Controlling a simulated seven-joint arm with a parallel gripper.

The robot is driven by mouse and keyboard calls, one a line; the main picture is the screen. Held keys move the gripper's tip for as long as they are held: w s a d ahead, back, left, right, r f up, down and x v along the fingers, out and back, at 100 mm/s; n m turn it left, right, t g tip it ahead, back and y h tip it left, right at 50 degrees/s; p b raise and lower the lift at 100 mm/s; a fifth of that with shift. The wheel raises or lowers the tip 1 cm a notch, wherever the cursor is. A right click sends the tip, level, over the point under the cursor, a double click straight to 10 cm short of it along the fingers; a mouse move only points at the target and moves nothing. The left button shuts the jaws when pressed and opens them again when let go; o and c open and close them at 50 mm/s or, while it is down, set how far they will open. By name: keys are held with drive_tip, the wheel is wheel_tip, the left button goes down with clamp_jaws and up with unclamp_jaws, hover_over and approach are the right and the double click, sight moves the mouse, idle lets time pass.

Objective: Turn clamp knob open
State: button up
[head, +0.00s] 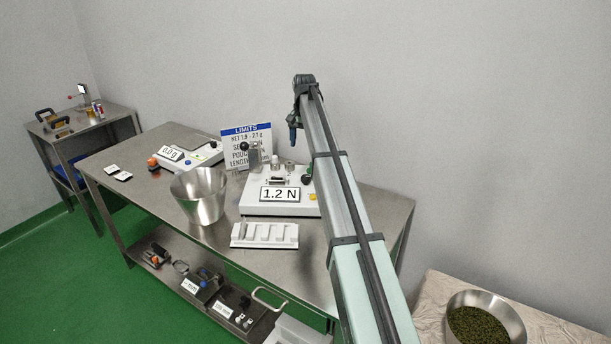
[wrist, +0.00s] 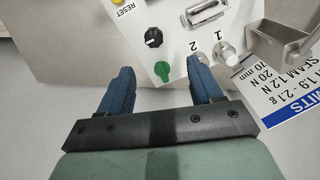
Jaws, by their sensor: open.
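A white tester (head: 280,190) with a "1.2 N" display stands on the steel table. In the wrist view its panel shows a green knob (wrist: 163,70) and, beyond it, a round black knob (wrist: 154,37) with a white mark. No readable label says which is the clamp knob. The green knob also shows in the head view (head: 309,170), beside my arm. My gripper (wrist: 160,72) is open and empty; its two blue fingers appear on either side of the green knob, and I cannot tell how far above it they are. In the head view the gripper (head: 293,132) is above the tester's back edge.
The limits sign (head: 246,146) stands behind the tester. A steel bucket (head: 200,195) and a white slotted tray (head: 265,236) stand nearby.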

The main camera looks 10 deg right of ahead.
sight(306, 177)
drive_tip(key=f, duration=0.9)
drive_tip(key=d+f, duration=0.1)
drive_tip(key=f, duration=0.4)
drive_tip(key=shift+s+f, duration=0.15)
drive_tip(key=shift+c, duration=0.3)
drive_tip(key=c, duration=1)
